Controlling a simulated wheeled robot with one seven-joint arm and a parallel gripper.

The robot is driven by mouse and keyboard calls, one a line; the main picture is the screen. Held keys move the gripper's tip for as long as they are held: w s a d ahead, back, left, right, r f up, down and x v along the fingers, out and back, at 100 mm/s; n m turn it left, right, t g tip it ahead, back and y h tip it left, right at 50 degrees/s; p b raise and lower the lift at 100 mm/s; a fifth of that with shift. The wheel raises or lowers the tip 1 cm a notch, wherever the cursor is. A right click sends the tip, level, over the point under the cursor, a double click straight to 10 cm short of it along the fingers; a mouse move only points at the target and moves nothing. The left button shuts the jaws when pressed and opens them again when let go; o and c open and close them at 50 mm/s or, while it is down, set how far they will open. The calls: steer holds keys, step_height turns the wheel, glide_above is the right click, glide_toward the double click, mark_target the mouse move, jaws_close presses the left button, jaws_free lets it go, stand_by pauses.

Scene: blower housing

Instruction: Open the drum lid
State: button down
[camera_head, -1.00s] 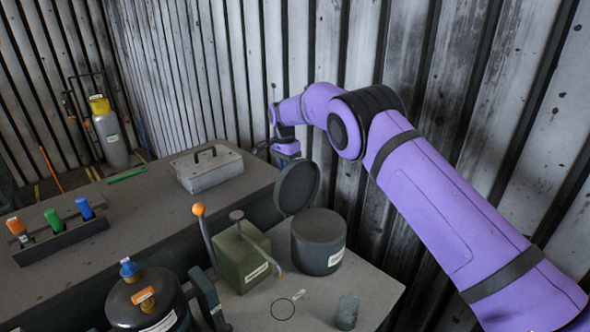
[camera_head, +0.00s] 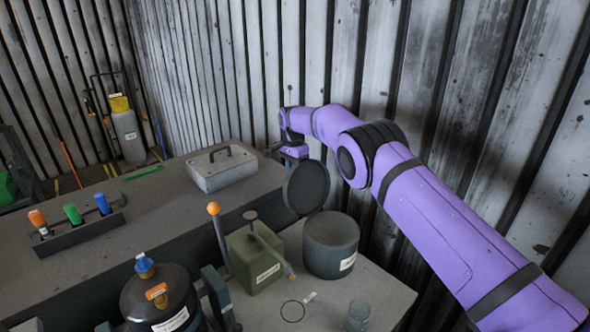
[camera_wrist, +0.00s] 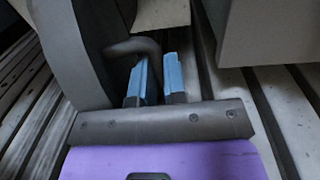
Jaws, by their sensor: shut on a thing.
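The dark grey drum (camera_head: 331,250) stands on the near bench. Its round lid (camera_head: 307,188) stands steeply tilted up at the drum's back left edge, and the drum's top shows flat and dark. My gripper (camera_head: 293,152) is behind the lid, partly hidden by it. In the wrist view my gripper (camera_wrist: 153,80) has its blue fingers shut on a bent dark handle (camera_wrist: 140,48). The handle runs out from the lid (camera_wrist: 75,55), a large dark curved shape at left. The handle is hidden in the head view.
A green box (camera_head: 254,258) with an orange-knobbed lever stands left of the drum. A small grey cylinder (camera_head: 358,315) is in front. A dark tank (camera_head: 160,300) stands at front left. A grey metal case (camera_head: 221,166) lies on the far bench. The ribbed wall is close behind my arm.

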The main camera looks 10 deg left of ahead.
steer(key=c, duration=1.2)
jaws_free()
steer(key=shift+s+f, duration=0.1)
steer(key=shift+f, duration=0.05)
steer(key=shift+o, duration=0.2)
step_height(320, 180, up, 11)
steer(key=shift+w+a, duration=0.25)
steer(key=shift+a, duration=0.05)
steer(key=shift+f, duration=0.1)
